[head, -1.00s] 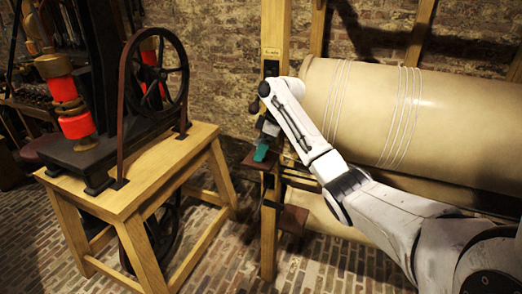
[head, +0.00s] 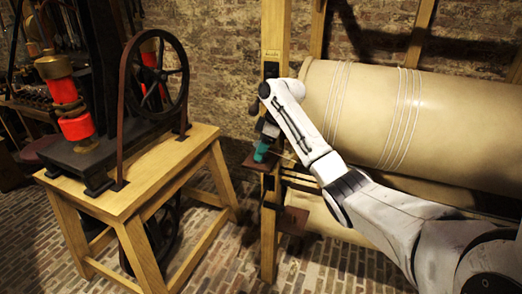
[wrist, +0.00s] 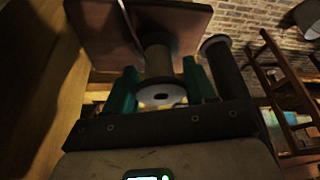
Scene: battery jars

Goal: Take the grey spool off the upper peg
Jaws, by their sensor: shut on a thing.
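My gripper (wrist: 160,88) has its two green fingers on either side of a pale spool and is shut on it. This spool (wrist: 158,60) shows a whitish flange with a dark hole facing the wrist camera and a tan-looking body behind it. Warm light makes its true colour hard to tell. A dark grey cylinder with a flanged end (wrist: 224,66) is just right of the right finger. In the head view my gripper (head: 262,150) is at the wooden post, its green fingers angled down; the spool cannot be made out there. The peg cannot be made out.
A red-brown board (wrist: 99,28) lies just beyond the spool. The wooden post (head: 270,215) carries a lower brown plate (head: 291,220). A wooden table with a black wheel machine (head: 150,175) stands left, floor clear between.

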